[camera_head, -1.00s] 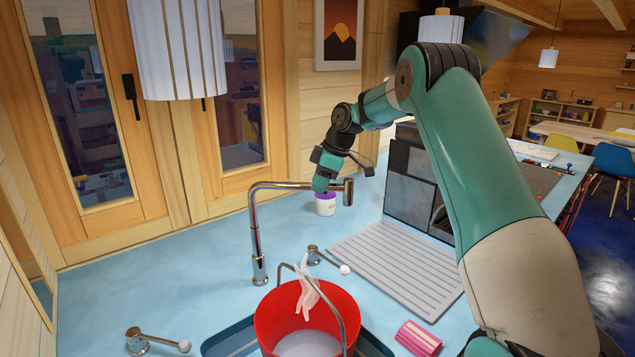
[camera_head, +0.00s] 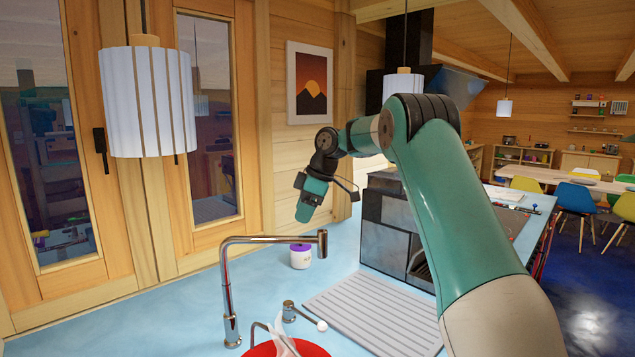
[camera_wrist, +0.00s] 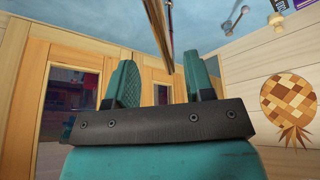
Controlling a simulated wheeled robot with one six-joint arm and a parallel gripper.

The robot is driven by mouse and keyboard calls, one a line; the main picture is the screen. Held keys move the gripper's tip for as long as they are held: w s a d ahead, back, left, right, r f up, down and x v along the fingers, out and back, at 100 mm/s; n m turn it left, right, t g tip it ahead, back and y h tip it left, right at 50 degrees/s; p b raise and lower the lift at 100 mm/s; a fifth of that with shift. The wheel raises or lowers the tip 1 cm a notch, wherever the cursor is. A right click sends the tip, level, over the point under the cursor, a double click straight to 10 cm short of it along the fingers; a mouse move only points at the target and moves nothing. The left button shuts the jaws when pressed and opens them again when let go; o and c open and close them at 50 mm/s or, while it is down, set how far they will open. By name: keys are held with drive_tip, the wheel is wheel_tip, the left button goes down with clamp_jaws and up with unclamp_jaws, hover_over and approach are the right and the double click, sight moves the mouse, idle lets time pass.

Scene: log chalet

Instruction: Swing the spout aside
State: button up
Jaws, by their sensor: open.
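The chrome tap stands on the blue counter in the head view, with an upright post (camera_head: 228,295) and a long level spout (camera_head: 272,239) pointing right to a downturned end. My gripper (camera_head: 303,216) hangs just above the spout's end part in that picture, angled down; I cannot tell its depth from the spout. In the wrist view my gripper (camera_wrist: 160,85) has its two teal fingers apart, with nothing clearly held. A narrow brownish bar shows in the gap beyond the fingers; I cannot tell whether it is the spout.
A red bucket (camera_head: 262,350) with a white cloth is cut off below the tap. A small lever (camera_head: 303,317) and ribbed drainboard (camera_head: 360,310) are to its right. A purple-lidded jar (camera_head: 300,256) stands behind the spout. A pendant lamp (camera_head: 148,100) hangs upper left.

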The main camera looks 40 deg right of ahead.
drive_tip(key=p+v, duration=0.4)
drive_tip(key=v, duration=0.6)
drive_tip(key=shift+a, duration=0.15)
drive_tip(key=s+a+f+m+g+y+b, duration=0.15)
drive_tip(key=s+a, duration=0.25)
drive_tip(key=a, duration=0.5)
drive_tip(key=s+a+f+b, duration=0.2)
drive_tip(key=s+a+b, duration=0.15)
drive_tip(key=a, duration=0.55)
drive_tip(key=s+a+f+b, duration=0.2)
drive_tip(key=s+a, duration=0.2)
drive_tip(key=a, duration=0.5)
drive_tip(key=s+a+f+b, duration=0.1)
drive_tip(key=s+a+f, duration=0.1)
drive_tip(key=s+f, duration=0.2)
drive_tip(key=s+a+f+m+g+b, duration=0.1)
drive_tip(key=s+f, duration=0.4)
drive_tip(key=s, duration=0.6)
drive_tip(key=s+a+f+m+b, duration=0.1)
drive_tip(key=s+a+f+b, duration=0.2)
drive_tip(key=s, duration=0.4)
drive_tip(key=shift+s+a+f+g+h, duration=0.35)
drive_tip(key=shift+a+f, duration=0.15)
drive_tip(key=shift+f, duration=0.15)
